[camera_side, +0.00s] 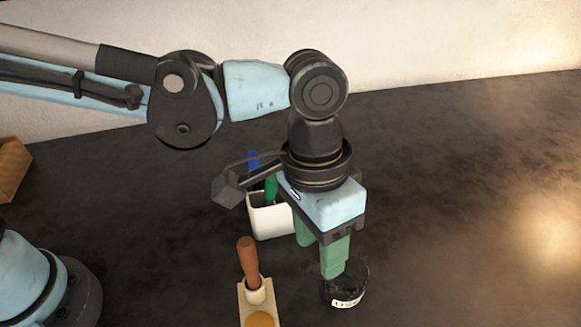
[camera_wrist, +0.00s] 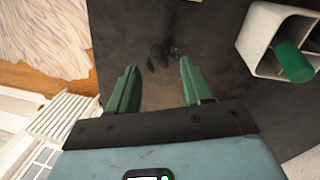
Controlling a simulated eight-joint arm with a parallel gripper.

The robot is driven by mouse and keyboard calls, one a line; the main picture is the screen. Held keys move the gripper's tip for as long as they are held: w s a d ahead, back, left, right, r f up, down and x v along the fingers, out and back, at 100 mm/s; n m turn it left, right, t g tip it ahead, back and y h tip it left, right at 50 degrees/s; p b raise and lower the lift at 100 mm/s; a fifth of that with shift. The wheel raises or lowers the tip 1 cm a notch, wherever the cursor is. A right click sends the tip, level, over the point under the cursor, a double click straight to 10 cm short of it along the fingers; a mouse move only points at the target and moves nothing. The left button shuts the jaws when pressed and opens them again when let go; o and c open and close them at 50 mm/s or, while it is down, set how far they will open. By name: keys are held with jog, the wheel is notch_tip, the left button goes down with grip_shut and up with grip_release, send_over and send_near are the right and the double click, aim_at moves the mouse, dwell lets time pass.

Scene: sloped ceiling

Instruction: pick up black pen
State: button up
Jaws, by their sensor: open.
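I cannot make out a black pen for certain in either view. My gripper (camera_side: 319,256) points down over the dark table, its green fingers apart with nothing seen held. The fingers also show in the wrist view (camera_wrist: 158,82), with a gap between them. A small dark object (camera_wrist: 157,54) lies beyond that gap, too blurred to name. In the side view, a black round object with a white label (camera_side: 347,301) sits right by the nearer fingertip; whether they touch is unclear. A white holder (camera_side: 268,222) stands behind the gripper with a blue item (camera_side: 253,160) and a green item (camera_side: 270,187).
A beige stand (camera_side: 242,298) with a brown-handled tool (camera_side: 247,257) stands left of the gripper. The white holder shows hollow compartments in the wrist view (camera_wrist: 262,40). A wooden box (camera_side: 12,168) is at the far left. The table's right side is clear.

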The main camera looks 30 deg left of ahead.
jog(key=shift+s+d+f, duration=0.1)
jog(key=shift+d+f, duration=0.05)
jog(key=shift+f, duration=0.85)
jog(key=shift+s+d+f, duration=0.1)
jog(key=shift+d+f, duration=0.05)
jog(key=shift+f, duration=0.85)
jog(key=shift+d+f, duration=0.15)
jog(key=shift+f, duration=0.85)
jog(key=shift+c, duration=0.2)
grip_shut()
